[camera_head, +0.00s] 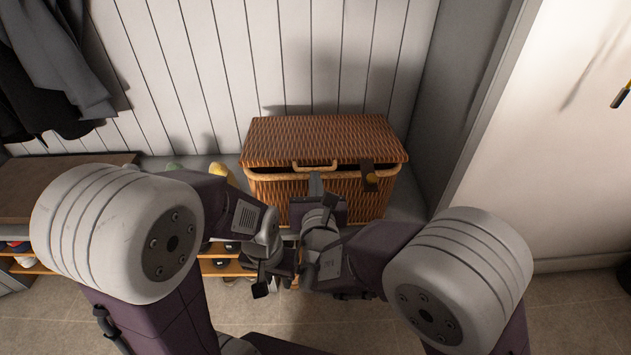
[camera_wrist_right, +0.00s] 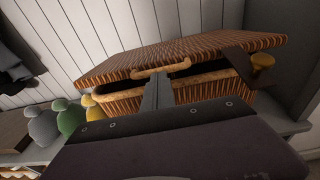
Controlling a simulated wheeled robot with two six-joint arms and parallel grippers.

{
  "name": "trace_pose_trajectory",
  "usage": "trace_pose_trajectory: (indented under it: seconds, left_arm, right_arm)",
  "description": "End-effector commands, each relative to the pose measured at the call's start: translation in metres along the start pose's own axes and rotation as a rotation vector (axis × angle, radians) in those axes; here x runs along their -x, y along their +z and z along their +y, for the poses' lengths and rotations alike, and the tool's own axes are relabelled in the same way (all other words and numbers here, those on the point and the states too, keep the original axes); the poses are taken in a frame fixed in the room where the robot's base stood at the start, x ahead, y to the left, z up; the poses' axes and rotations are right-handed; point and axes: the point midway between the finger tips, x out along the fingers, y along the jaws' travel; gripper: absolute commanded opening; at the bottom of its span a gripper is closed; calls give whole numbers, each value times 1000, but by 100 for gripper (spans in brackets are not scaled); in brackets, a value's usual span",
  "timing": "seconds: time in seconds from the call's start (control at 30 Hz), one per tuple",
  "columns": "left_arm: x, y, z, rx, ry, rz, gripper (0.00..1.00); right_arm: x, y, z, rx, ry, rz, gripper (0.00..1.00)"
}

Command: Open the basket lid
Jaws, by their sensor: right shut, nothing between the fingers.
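A brown wicker basket (camera_head: 330,200) stands on the bench against the wall. Its lid (camera_head: 325,140) sits slightly raised at the front, with a dark gap above the pale rim. A loop handle (camera_head: 314,166) is at the middle of the lid's front edge. My right gripper (camera_head: 315,182) is shut and empty, its fingertips just at the handle. In the right wrist view the fingers (camera_wrist_right: 158,88) reach up to the handle (camera_wrist_right: 160,69); whether they touch it I cannot tell. My left gripper (camera_head: 268,283) hangs lower, in front of the bench, holding nothing visible; its jaw opening is unclear.
A dark strap with a brass knob (camera_head: 371,178) hangs at the lid's front right. Grey, green and yellow rounded objects (camera_wrist_right: 72,118) stand left of the basket. Dark clothes (camera_head: 55,70) hang at the upper left. A white panel (camera_head: 560,140) is at the right.

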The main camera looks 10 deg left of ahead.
Motion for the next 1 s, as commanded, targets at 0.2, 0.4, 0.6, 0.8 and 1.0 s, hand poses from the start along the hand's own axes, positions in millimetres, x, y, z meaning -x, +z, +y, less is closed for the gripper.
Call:
trace_pose_trajectory:
  seconds: [0.2,0.4,0.6,0.8,1.0]
  left_arm:
    - [2,0,0,0,0,0,32]
    - [6,-1,0,0,0,0,32]
    - [12,-1,0,0,0,0,32]
    - [22,-2,0,0,0,0,32]
    - [47,-5,1,0,0,0,32]
  right_arm:
    - [0,2,0,0,0,2,0]
    - [0,5,0,-1,-1,8,0]
    - [0,10,0,-1,-1,19,0]
    - [0,16,0,-1,-1,35,0]
    - [0,35,0,-1,0,75,0]
